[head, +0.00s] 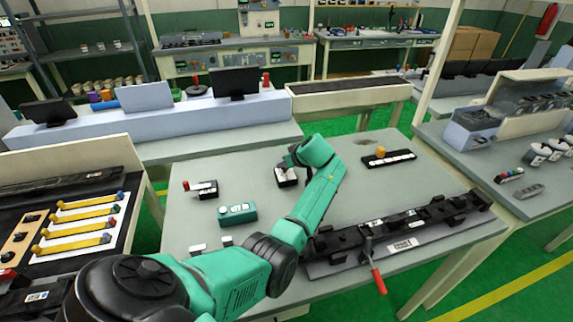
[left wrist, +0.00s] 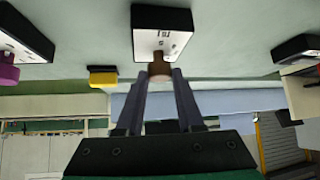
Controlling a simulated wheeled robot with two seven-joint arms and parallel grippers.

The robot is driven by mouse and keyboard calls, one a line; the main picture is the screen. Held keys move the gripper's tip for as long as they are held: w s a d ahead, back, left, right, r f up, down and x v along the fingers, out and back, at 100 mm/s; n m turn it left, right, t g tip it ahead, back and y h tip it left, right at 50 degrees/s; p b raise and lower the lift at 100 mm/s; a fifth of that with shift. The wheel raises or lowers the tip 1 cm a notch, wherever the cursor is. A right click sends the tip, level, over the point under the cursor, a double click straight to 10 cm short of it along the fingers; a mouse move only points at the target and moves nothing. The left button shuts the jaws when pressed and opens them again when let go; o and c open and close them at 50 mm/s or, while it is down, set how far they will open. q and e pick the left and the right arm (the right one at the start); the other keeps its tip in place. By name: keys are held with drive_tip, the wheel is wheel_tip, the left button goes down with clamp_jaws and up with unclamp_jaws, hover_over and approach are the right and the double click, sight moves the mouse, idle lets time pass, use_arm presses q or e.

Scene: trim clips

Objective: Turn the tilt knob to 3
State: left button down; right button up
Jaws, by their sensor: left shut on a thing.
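A small black box with a white marked top (head: 287,177) stands on the grey table, partly hidden by my left arm. In the left wrist view its white face (left wrist: 162,35) has small dark marks, too small to read, and a brown knob (left wrist: 159,71). My left gripper (left wrist: 160,76) is shut on this knob, one finger on each side. In the head view the left gripper's fingers are hidden behind its own wrist. I cannot tell which number the knob points to. My right gripper is in neither view.
On the table are a box with a red lever (head: 201,189), a green box (head: 237,214), a black strip with an orange block (head: 388,158) and a long black trim part (head: 400,228) with a red-handled clamp (head: 376,276). The table's back middle is clear.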

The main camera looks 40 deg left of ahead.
use_arm(q)
drive_tip(key=c, duration=0.5)
unclamp_jaws()
drive_tip(key=shift+c, duration=0.2)
drive_tip(key=b+v, duration=0.2)
drive_tip(key=v, duration=1.2)
drive_tip(key=shift+d+r+b, duration=0.2)
drive_tip(key=shift+r+b, duration=0.1)
drive_tip(key=shift+b, duration=0.1)
